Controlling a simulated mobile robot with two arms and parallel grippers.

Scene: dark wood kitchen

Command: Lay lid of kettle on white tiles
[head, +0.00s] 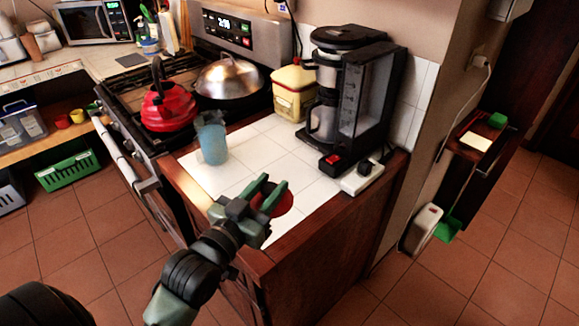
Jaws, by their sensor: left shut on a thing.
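The red kettle (168,108) with a dark handle stands on the stove at the upper left. Its red lid (283,204) shows as a small round piece at my left gripper (268,190). My left gripper is shut on the lid, partly covering it, over the front part of the white tiles (248,168). I cannot tell whether the lid touches the tiles or is just above them. My right gripper is not in view.
A blue cup (212,142) stands on the tiles at the left. A black coffee maker (345,95), a yellow container (294,92) and a white power strip (361,178) stand behind and right. A domed pan (229,77) sits on the stove. Tiles between cup and coffee maker are clear.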

